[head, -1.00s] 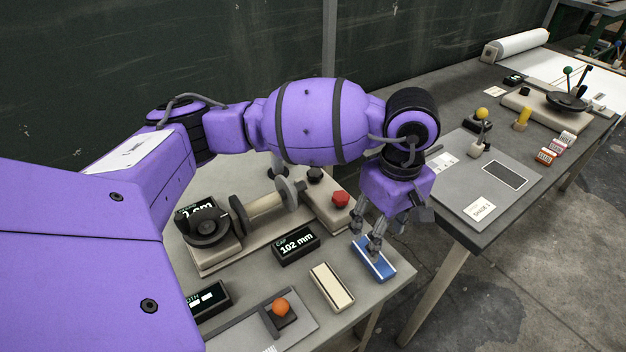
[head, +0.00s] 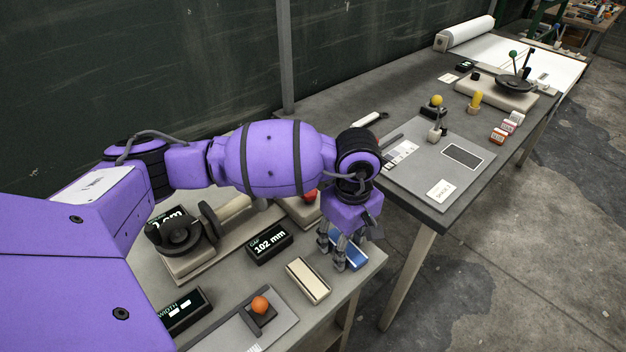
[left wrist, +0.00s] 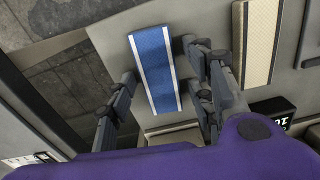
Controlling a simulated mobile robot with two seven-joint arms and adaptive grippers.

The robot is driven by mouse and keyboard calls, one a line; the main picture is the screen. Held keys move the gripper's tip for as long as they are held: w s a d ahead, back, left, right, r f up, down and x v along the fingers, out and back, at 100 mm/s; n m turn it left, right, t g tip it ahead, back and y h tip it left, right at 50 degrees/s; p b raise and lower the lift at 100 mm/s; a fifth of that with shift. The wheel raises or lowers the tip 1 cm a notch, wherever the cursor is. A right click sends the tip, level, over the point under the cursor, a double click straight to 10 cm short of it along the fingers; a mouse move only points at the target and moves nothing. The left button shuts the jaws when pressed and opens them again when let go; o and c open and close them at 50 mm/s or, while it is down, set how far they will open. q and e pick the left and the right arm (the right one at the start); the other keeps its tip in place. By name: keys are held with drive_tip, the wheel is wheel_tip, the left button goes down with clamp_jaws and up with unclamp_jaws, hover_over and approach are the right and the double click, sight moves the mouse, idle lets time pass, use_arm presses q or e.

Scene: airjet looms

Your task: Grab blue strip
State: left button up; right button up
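The blue strip (head: 350,254) has white edges and lies near the right front corner of the near table. My left gripper (head: 334,258) is down over it and hides part of it. In the left wrist view the blue strip (left wrist: 155,65) extends between the open fingers of my left gripper (left wrist: 158,85). There the fingers stand apart on both sides of the strip, with gaps visible. I cannot tell how far above the table the fingertips are. My right gripper is not in view.
A cream strip (head: 307,281) lies just left of the blue one. A "102 mm" display (head: 269,243), a red knob (head: 310,196) and a roller fixture (head: 196,254) stand behind. An orange ball (head: 260,304) is in front. A second table (head: 345,87) stands beyond a gap at right.

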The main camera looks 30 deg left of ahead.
use_arm(q)
drive_tip(key=shift+w+r, duration=0.1)
drive_tip(key=c, duration=0.8)
drive_tip(key=shift+c, duration=0.5)
drive_tip(key=shift+r, duration=0.2)
